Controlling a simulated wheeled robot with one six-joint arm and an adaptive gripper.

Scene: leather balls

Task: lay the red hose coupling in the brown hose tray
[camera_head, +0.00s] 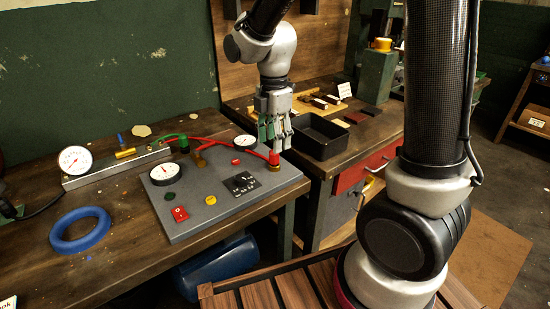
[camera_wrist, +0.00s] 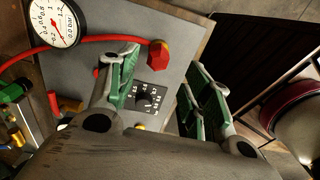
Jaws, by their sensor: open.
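The red hose coupling (camera_head: 274,157) stands on a brass fitting at the right corner of the grey gauge panel (camera_head: 215,215), with a red hose running to it. It also shows in the wrist view (camera_wrist: 158,54), beyond the fingertips and nearer the left finger. My gripper (camera_head: 275,138) points down just above the coupling; its green-padded fingers are apart and empty in the wrist view (camera_wrist: 165,78). A dark open tray (camera_head: 322,151) stands right of the gripper on the neighbouring bench. It looks nearly black, so I cannot be sure it is the brown hose tray.
The panel carries a black-rimmed gauge (camera_head: 164,174), another gauge (camera_head: 244,141) and a black dial plate (camera_head: 241,184). A blue ring (camera_head: 80,230) lies at the left of the bench. A green block post (camera_head: 376,75) stands behind the tray. My gripper is close to the tray's left wall.

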